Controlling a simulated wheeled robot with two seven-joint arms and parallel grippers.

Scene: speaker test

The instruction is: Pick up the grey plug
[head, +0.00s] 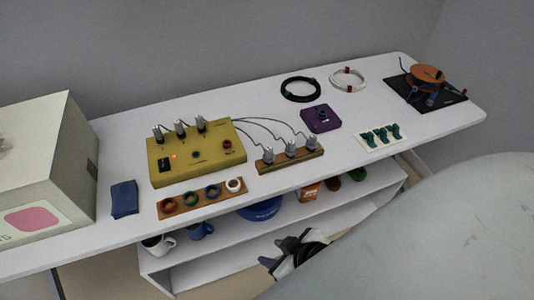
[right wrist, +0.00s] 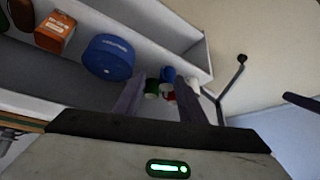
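Several grey plugs show in the head view. Three stand upright on the yellow box, one of them the left plug (head: 157,133). Three more stand in a wooden strip (head: 283,163), one of them the middle plug (head: 291,148), with dark cables running back to the yellow box (head: 185,168). My right gripper (head: 285,250) is in front of and below the table edge, by the lower shelf, apart from all plugs. In the right wrist view its fingers (right wrist: 160,98) are spread and empty. My left gripper is out of view.
A ring board (head: 202,199), a dark blue cloth (head: 124,197), a large box (head: 75,150), a purple block (head: 320,118) and cable coils (head: 301,89) lie on the white table. Below, shelves hold mugs, a blue round item (right wrist: 108,58) and an orange box (right wrist: 55,32).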

